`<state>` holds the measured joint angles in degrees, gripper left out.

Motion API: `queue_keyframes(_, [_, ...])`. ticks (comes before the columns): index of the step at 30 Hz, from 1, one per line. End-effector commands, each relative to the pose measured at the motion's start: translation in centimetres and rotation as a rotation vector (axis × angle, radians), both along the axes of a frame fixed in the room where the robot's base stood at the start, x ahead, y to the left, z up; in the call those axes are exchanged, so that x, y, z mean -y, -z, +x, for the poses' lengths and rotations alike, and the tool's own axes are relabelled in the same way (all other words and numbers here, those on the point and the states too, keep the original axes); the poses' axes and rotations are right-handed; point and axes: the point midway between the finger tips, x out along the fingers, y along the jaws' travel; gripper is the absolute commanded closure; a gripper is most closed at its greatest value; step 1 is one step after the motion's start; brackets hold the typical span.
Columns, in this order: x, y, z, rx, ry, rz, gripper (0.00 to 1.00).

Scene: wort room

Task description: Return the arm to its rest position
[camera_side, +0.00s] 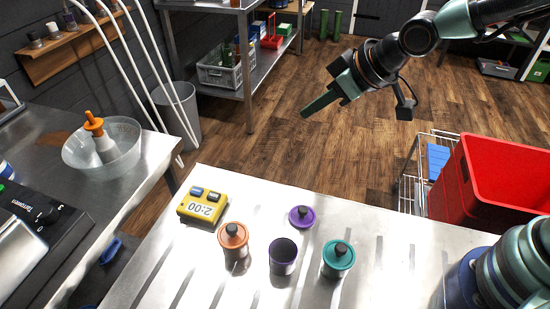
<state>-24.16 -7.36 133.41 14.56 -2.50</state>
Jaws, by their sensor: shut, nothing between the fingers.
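My gripper (322,100) shows in the upper right of the side view. It is raised high above the far edge of the metal table (190,286), with the wooden floor behind it in the picture. Its fingers are together, point down and to the left, and hold nothing. My arm reaches in from the upper right corner. The gripper is apart from everything on the table.
On the table are a yellow timer (203,206), an orange lidded jar (233,242), an open purple jar (283,257), a purple lid (301,217) and a teal lidded jar (338,260). A red bin (480,192) stands at the right. Air around the gripper is clear.

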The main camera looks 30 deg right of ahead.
Motion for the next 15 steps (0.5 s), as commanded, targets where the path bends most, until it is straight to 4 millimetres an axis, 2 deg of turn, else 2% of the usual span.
queue_keyframes(1, [2.5, -1.2, -0.3, -0.009, 0.056, -0.001, 1.00])
queue_keyframes(6, [9.7, -3.6, -3.3, -0.079, 0.223, -0.013, 1.00])
queue_keyframes(10, [13.8, -4.6, -6.3, -0.130, 0.335, -0.017, 1.00])
queue_keyframes(15, [16.7, -5.1, -9.3, -0.178, 0.429, -0.017, 1.00])
